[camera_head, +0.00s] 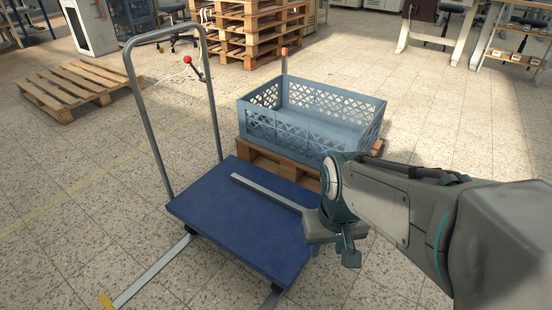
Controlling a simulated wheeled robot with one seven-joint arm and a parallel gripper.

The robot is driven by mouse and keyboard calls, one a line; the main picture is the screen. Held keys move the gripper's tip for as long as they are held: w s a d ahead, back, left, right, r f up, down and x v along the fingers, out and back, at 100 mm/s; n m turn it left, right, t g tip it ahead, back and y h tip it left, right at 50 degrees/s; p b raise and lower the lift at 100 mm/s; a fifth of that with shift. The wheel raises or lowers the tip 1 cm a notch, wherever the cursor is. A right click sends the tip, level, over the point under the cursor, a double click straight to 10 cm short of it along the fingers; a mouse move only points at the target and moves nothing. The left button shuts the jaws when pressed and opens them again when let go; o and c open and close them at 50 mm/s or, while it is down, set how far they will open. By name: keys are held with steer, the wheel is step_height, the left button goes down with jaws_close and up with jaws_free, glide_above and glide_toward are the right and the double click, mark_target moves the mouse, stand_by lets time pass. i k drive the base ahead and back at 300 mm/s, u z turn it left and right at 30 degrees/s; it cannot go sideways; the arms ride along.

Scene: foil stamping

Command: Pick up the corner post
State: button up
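A long, thin grey metal bar, which looks like the corner post (262,191), lies on the blue deck of a platform cart (215,210). It runs from the deck's middle toward the right edge. My gripper (335,246) is over the deck's right edge, at the bar's right end. That end is hidden behind my gripper, so I cannot tell whether they touch. The fingers point down, and the gap between them is not clear. Another upright post (284,64) with an orange tip stands at the far corner of the blue-grey crate (312,119).
The crate sits on a wooden pallet (278,162) just behind the cart. The cart's tall handle (137,100) rises at its left. A pale strip (150,272) with a yellow end lies on the floor. Pallets (70,88) lie at the back left. Floor at left is clear.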

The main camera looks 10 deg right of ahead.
mark_target(288, 205)
steer(key=z, duration=2)
steer(key=i, duration=1.5)
steer(key=u, duration=3.2)
steer(key=i, duration=0.5)
steer(key=u, duration=0.05)
